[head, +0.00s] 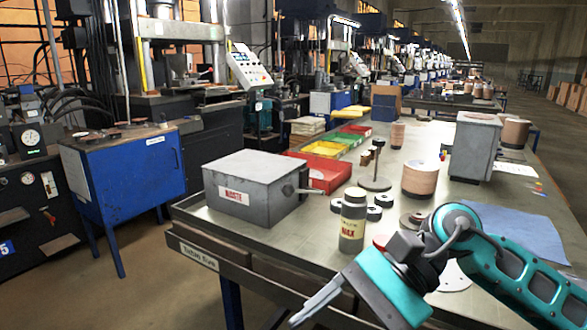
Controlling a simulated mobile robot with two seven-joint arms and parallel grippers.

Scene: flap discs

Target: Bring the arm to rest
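My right arm comes in from the lower right, teal and grey. Its gripper (318,301) hangs at the table's front edge, with its grey fingers pointing down and left. The fingers overlap from this side, so I cannot tell whether they are open or shut. I see nothing held between them. My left gripper is not in view. The metal table (320,225) lies under and behind the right arm.
Near the arm stand a grey bottle (352,222), black rings (374,213) and a grey WASTE box (240,190). Farther back are a red bin (328,174), a disc stack (420,179) and a metal canister (474,147).

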